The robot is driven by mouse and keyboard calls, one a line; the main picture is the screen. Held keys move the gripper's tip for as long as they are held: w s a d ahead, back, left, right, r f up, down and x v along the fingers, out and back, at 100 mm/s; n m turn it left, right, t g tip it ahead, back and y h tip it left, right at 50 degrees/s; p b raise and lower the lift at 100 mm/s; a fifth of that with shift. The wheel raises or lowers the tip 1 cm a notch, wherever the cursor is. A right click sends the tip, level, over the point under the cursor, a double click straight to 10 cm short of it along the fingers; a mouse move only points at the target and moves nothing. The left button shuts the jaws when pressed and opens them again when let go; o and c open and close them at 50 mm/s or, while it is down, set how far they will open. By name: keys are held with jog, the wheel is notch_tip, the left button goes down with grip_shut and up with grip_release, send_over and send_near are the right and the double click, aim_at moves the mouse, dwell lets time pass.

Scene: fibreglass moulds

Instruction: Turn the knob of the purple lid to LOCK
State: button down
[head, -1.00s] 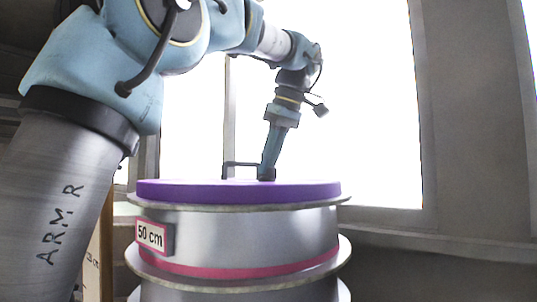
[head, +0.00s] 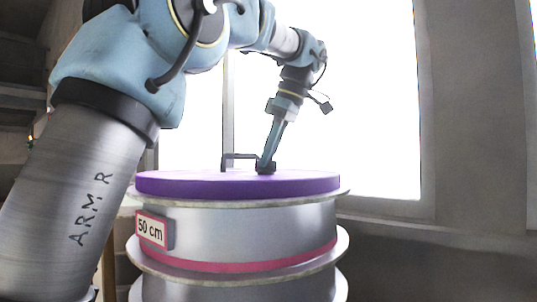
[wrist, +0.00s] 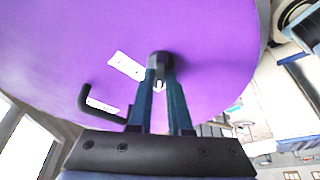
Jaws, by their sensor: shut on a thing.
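The purple lid (head: 300,182) lies flat on top of a silver drum-shaped mould (head: 240,228). It fills much of the wrist view (wrist: 60,35). My gripper (head: 265,168) reaches down to the lid's top and is shut on the dark knob (wrist: 159,62), which is partly hidden by the fingers. A dark bent handle (head: 232,157) stands on the lid beside the gripper; it also shows left of the fingers in the wrist view (wrist: 84,98). Two white labels, one (wrist: 127,65) near the knob and one (wrist: 103,105) near the handle, are on the lid; their writing is too small to read.
A "50 cm" plate (head: 152,229) is on the mould's side, above a pink band (head: 240,263). A bright window (head: 370,90) and a grey wall (head: 475,120) stand behind. The air above the lid's right side is clear.

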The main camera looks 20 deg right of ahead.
jog(key=c, duration=0.8)
grip_release()
jog(key=shift+c, duration=0.2)
jog(key=p+v, duration=0.1)
jog(key=v, duration=0.6)
jog(key=shift+r, duration=0.25)
